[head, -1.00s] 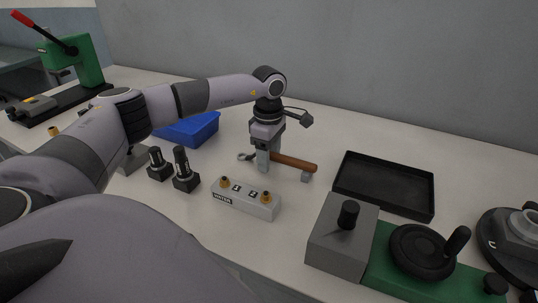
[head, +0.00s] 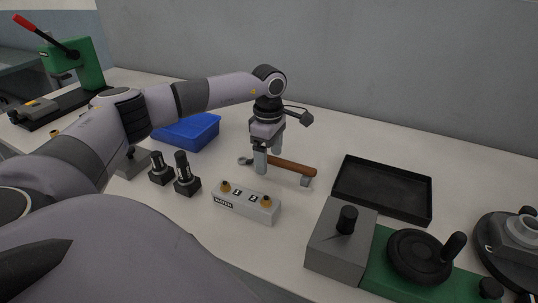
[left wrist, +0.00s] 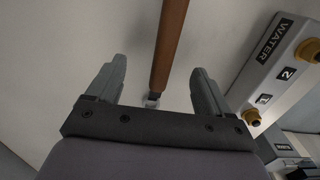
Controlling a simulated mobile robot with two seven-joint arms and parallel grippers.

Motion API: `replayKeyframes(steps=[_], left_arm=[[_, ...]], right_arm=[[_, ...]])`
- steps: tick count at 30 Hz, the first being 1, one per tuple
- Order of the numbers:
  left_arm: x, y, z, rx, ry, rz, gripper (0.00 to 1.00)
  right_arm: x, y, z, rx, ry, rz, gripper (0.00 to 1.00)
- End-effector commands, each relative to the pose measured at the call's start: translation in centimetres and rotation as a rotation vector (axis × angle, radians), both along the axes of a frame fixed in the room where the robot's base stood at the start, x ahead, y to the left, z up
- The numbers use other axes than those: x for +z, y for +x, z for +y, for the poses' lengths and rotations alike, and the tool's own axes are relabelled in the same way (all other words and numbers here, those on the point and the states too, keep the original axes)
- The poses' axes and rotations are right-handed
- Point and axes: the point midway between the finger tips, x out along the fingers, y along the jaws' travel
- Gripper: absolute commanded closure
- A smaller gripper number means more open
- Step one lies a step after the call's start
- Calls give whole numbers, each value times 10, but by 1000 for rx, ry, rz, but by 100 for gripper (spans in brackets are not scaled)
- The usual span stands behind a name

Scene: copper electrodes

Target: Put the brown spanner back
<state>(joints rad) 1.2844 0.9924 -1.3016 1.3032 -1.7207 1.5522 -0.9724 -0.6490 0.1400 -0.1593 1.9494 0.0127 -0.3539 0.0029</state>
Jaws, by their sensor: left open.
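The spanner has a brown handle (head: 292,167) and a metal ring end (head: 243,160) at its left. It lies level near the middle of the table, the handle's right end over a small grey rest (head: 306,181). My left gripper (head: 269,159) points down over the spanner, open, one finger on either side of it. In the left wrist view the brown handle (left wrist: 168,45) runs between the spread fingers (left wrist: 159,70), with clear gaps on both sides. Any rest under the ring end is hidden. My right gripper is not in view.
A grey WATER block (head: 245,203) with brass fittings stands in front of the spanner. Two black posts (head: 186,175) stand left of it, a blue bin (head: 188,131) behind them. A black tray (head: 383,190) and a green-based machine (head: 418,255) are at right.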

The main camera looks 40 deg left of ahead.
Motion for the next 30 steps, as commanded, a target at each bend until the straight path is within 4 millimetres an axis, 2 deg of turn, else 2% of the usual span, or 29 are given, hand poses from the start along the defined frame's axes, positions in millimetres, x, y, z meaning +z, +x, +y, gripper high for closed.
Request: replayKeyframes(steps=[24,30], left_arm=[[43,0,0,0,0,-1,19],[44,0,0,0,0,-1,19]], right_arm=[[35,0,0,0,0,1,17],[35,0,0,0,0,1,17]])
